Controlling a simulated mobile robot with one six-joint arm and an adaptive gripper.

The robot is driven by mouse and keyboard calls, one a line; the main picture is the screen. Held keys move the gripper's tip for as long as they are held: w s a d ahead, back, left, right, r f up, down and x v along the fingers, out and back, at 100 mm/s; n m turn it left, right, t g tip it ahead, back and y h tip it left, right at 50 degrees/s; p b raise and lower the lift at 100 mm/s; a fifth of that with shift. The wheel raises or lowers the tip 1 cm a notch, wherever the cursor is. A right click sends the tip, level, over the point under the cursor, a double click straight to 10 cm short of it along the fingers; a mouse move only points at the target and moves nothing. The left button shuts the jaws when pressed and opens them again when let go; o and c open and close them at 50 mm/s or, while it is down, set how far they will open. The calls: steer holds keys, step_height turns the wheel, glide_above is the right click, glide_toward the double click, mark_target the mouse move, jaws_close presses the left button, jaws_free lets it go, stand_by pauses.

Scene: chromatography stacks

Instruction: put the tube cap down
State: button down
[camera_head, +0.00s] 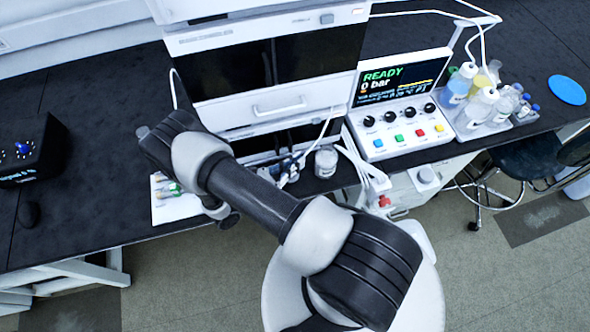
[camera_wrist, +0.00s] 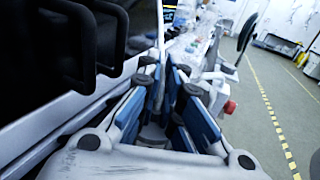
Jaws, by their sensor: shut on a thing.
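My gripper (camera_wrist: 167,76) shows in the wrist view with its blue-padded fingers closed in on a small thing. I take it for the tube cap, but it is too small and hidden between the fingers to make out. The fingers are beside the white instrument front. In the head view my arm reaches over the bench, and I cannot make out the fingertips there. A white mat (camera_head: 166,214) lies on the black bench left of my arm, with small coloured items on it, partly hidden by the arm.
The white chromatography stack (camera_head: 210,110) stands behind my arm. A control panel (camera_head: 405,100) reads READY, 0 bar. Right of it are several bottles (camera_head: 485,105) in a tray. A black box (camera_head: 32,150) sits at left. Bare bench (camera_head: 95,190) lies between it and the mat.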

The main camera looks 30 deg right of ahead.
steer(key=shift+f+b, duration=0.45)
steer(key=shift+f, duration=1.4)
steer(key=shift+f, duration=0.15)
steer(key=c, duration=1.8)
jaws_free()
